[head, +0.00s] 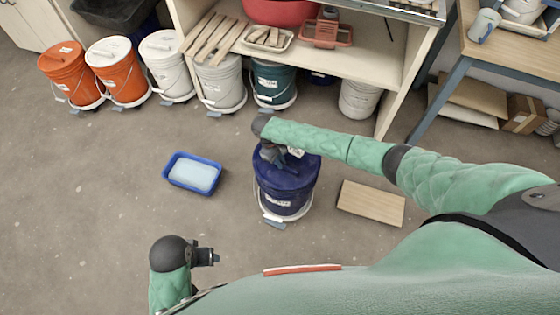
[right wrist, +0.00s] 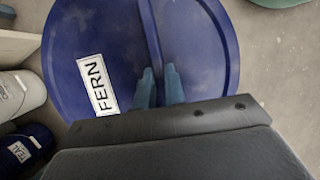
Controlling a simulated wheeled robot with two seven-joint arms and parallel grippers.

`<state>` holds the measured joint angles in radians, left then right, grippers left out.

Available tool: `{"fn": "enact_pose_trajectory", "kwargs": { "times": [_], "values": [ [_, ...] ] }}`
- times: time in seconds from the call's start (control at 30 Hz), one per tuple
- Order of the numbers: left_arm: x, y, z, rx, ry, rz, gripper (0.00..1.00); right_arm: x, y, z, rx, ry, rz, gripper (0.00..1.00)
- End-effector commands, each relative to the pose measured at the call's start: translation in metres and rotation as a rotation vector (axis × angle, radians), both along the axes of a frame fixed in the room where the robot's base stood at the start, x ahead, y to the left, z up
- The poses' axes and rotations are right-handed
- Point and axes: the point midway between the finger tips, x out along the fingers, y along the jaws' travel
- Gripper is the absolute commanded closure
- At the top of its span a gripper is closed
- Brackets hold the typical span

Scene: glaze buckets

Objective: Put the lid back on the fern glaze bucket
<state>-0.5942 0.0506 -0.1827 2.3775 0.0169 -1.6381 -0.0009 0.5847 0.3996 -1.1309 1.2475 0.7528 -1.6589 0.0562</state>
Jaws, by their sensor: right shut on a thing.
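The fern lid (right wrist: 105,40) is dark blue and round, with a white FERN label and a raised bar across it. My right gripper (right wrist: 159,74) is shut on that bar. In the head view my right gripper (head: 272,157) points down at the lid (head: 302,170), partly hidden by my arm. The lid is over the dark blue bucket (head: 286,200), which stands on a white dolly. I cannot tell whether the lid is seated on the rim or just above it. My left gripper (head: 208,257) is low at the left, away from the bucket; its fingers are unclear.
A blue tray (head: 177,184) with a pale inside lies left of the bucket, and a wooden board (head: 370,203) lies right. Orange buckets (head: 72,76), white ones and a teal one (head: 274,84) line the back by the shelf (head: 340,62). Floor at left is clear.

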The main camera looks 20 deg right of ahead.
Motion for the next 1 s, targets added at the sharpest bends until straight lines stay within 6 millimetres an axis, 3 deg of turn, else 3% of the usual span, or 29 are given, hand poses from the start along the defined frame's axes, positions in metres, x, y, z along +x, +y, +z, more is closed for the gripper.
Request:
{"fn": "enact_pose_trajectory", "kwargs": {
  "times": [1.0],
  "values": [
    [-0.0013, 0.0000, 0.0087, -0.001, 0.001, 0.000, 0.33, -0.0007, -0.0010, 0.0013, 0.000, 0.000, 0.000, 1.00]
  ]
}}
